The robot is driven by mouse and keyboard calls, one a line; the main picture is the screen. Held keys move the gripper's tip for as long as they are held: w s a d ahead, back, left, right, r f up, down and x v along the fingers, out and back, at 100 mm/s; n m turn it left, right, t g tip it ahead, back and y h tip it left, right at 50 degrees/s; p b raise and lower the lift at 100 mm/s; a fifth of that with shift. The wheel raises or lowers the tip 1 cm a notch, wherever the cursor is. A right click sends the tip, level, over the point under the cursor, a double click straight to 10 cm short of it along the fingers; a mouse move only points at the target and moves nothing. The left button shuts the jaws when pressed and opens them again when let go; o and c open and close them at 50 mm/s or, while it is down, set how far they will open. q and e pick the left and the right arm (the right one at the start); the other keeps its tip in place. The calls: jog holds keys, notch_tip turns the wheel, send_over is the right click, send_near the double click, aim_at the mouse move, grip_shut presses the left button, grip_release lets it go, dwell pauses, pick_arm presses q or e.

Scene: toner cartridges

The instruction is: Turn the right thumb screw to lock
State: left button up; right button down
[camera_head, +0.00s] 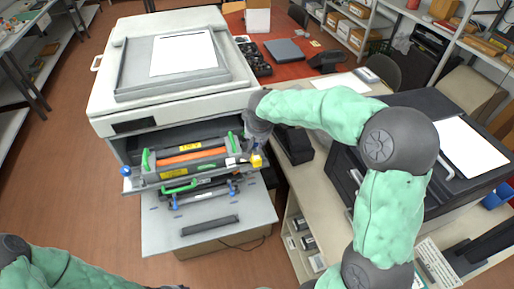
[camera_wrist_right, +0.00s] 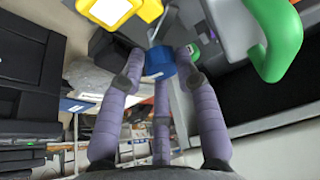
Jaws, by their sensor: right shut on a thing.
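The right thumb screw (camera_wrist_right: 160,62) is blue and sits between my right gripper's purple fingers (camera_wrist_right: 158,72) in the right wrist view. The fingers are closed around it, with their tips at its sides. In the head view my right gripper (camera_head: 247,142) is at the right end of the printer's open front, and it hides most of that screw. The left thumb screw (camera_head: 126,172), also blue, stands at the left end of the cartridge unit (camera_head: 190,157). My left arm enters at the lower left, with its gripper out of the picture.
A yellow part (camera_head: 256,161) is close beside my right gripper. Green handles (camera_head: 180,186) stick out of the printer (camera_head: 165,70). A dark bar (camera_head: 210,225) lies on the lowered front panel (camera_head: 165,235). A black machine (camera_head: 395,170) stands at the right.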

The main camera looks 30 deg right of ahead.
jog(key=m+b, duration=0.1)
jog(key=b, duration=0.1)
jog(key=f+m+h+b, duration=0.1)
jog(key=m, duration=0.1)
jog(key=shift+a+g+b, duration=0.3)
jog(key=shift+g+b, duration=0.05)
jog(key=shift+g, duration=0.05)
jog(key=shift+w+a+r+m+g+h+b, duration=0.1)
jog(key=shift+m+g+h+b, duration=0.15)
jog(key=shift+m+b, duration=0.45)
jog(key=shift+w+a+r+m+g+h+b, duration=0.15)
jog(key=shift+m+h+b, duration=0.15)
jog(key=shift+m, duration=0.8)
jog(key=shift+s+d, duration=0.1)
jog(key=shift+f, duration=0.1)
jog(key=c, duration=1)
grip_release()
jog(key=shift+o, duration=0.3)
jog(key=shift+r, duration=0.25)
